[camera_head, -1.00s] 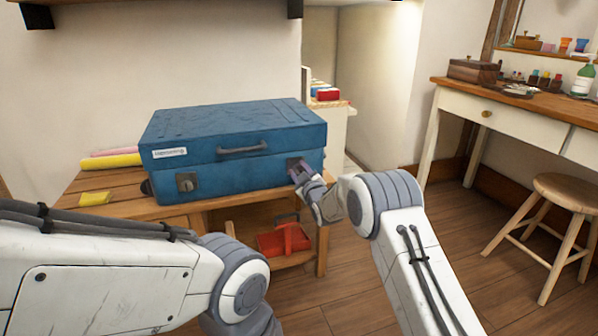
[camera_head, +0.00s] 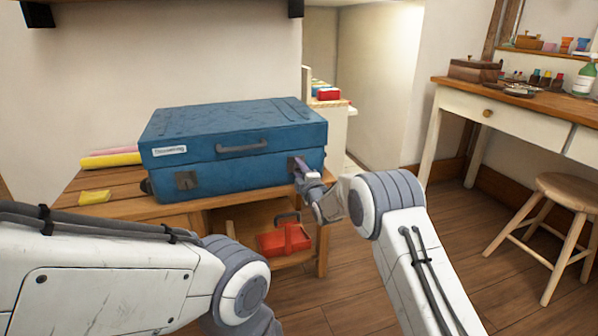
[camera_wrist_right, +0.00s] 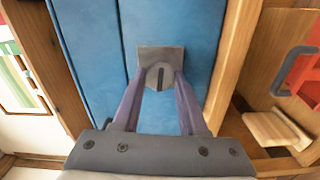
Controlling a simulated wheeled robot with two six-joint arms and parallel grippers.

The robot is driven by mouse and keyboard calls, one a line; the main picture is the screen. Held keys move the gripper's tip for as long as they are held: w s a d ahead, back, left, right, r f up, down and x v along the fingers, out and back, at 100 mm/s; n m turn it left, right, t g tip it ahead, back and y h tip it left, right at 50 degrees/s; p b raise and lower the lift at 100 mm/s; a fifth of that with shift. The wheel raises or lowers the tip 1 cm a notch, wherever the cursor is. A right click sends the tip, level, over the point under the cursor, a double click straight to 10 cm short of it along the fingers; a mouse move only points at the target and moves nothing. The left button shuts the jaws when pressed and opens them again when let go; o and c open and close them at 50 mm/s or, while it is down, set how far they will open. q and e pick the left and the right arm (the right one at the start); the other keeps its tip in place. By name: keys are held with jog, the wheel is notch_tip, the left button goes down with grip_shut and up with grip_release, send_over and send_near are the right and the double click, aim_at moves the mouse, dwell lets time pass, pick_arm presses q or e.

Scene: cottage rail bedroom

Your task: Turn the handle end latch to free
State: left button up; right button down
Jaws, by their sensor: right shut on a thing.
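A blue case (camera_head: 236,126) lies closed on a wooden bench, with a grey handle (camera_head: 242,147) on its front. One square grey latch (camera_head: 186,181) sits left of the handle. Another latch, at the right end of the front, is mostly hidden by my right gripper (camera_head: 299,165) in the head view. The right wrist view shows this latch's grey plate (camera_wrist_right: 160,53) and round slotted knob (camera_wrist_right: 159,76). The knob's slot runs roughly along the case's seam. My right gripper (camera_wrist_right: 158,92) is shut on the knob, one finger on each side. My left gripper is out of view.
Yellow and pink rolls (camera_head: 110,160) lie behind the case's left end, and a yellow pad (camera_head: 94,197) lies at the bench's front left. A red box (camera_head: 284,239) sits on the shelf below. A stool (camera_head: 567,190) and a desk (camera_head: 520,108) stand right.

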jog(key=shift+f+n, duration=0.1)
jog(key=shift+n, duration=0.5)
jog(key=shift+c, duration=2.4)
grip_release()
jog(key=shift+s, duration=0.1)
jog(key=shift+s+d, duration=0.1)
jog(key=shift+s, duration=0.15)
jog(key=p+v, duration=0.3)
jog(key=v, duration=0.6)
jog(key=shift+s, duration=0.35)
jog(key=shift+p, duration=0.3)
